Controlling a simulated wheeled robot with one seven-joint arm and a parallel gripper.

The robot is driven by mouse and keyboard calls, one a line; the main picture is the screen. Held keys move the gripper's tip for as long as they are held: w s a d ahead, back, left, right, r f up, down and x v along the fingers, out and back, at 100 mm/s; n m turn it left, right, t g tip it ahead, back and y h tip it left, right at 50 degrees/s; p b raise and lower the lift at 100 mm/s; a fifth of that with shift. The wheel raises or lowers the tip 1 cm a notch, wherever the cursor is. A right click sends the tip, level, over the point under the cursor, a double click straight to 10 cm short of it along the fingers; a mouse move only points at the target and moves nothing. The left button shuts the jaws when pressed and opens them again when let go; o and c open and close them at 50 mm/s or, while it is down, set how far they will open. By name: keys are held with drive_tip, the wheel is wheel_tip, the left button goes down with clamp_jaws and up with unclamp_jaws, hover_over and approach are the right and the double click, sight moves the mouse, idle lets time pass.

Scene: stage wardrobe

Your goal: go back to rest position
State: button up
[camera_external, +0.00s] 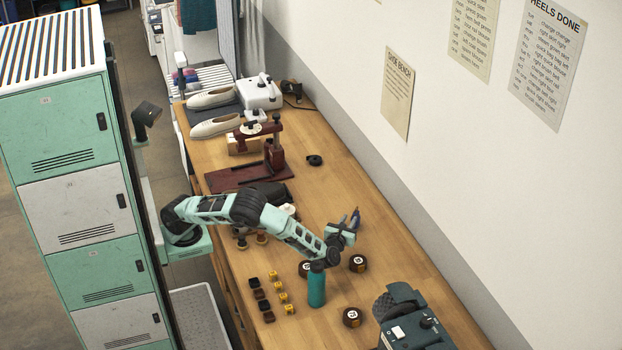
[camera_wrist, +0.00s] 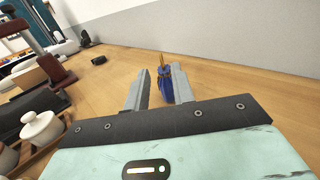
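My gripper (camera_external: 352,222) is above the workbench (camera_external: 408,245), on its wall side, at the end of my bent arm. In the wrist view my gripper (camera_wrist: 160,88) has its two grey fingers apart. A small blue thing with a yellowish-brown tip (camera_wrist: 166,88) shows between the fingers, close to the right one. A gap shows beside the left finger. A bluish patch also shows at the fingers in the external view. I cannot tell whether the blue thing is touched or stands beyond the fingers.
A teal cylinder (camera_external: 317,290) stands below my forearm. Round dark pieces (camera_external: 358,263) and small cups and yellow blocks (camera_external: 276,278) lie nearby. A dark red press (camera_external: 272,160) and pale shoes (camera_external: 214,125) are farther back. A dark machine (camera_external: 412,325) stands in front; the wall is right.

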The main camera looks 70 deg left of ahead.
drive_tip(key=shift+v, duration=0.9)
